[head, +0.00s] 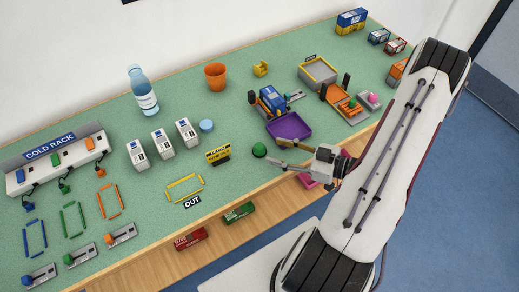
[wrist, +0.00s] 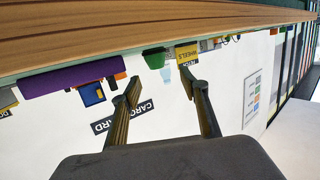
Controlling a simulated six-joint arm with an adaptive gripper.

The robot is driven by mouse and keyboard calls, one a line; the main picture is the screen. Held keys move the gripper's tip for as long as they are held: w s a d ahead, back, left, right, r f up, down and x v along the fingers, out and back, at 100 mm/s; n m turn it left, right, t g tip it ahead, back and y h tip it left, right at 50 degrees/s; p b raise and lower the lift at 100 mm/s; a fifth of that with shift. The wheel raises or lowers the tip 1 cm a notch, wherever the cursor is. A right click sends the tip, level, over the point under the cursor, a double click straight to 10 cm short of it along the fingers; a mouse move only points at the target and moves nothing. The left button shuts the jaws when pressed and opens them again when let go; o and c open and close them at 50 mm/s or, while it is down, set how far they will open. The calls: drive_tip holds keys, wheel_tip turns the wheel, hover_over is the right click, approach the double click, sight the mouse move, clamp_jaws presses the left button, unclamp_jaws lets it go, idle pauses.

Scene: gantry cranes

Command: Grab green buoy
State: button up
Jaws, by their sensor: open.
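The green buoy (head: 259,150), a small rounded dark green piece, sits on the green mat near the front edge of the bench. The wrist view, which looks upside down, shows it as a green shape (wrist: 154,58) just beyond and between my fingertips. My gripper (head: 279,154) is open and empty, with its fingers spread just right of the buoy in the head view. In the wrist view both fingers of my gripper (wrist: 160,82) are apart, with nothing between them. Whether a fingertip touches the buoy cannot be told.
A purple tray (head: 289,130) lies close behind my gripper, and it fills the left of the wrist view (wrist: 72,75). A yellow sign block (head: 218,155) stands left of the buoy. The wooden bench edge (head: 237,192) runs in front. Bare mat surrounds the buoy's left side.

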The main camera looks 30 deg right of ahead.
sight(263, 148)
drive_tip(key=shift+x, duration=1.05)
drive_tip(key=shift+w, duration=0.15)
drive_tip(key=shift+f+x, duration=0.15)
drive_tip(key=shift+x, duration=0.6)
drive_tip(key=shift+f+x, duration=0.15)
drive_tip(key=shift+x, duration=1.55)
drive_tip(key=shift+w+d, duration=0.1)
drive_tip(key=shift+d, duration=0.05)
drive_tip(key=c, duration=1.2)
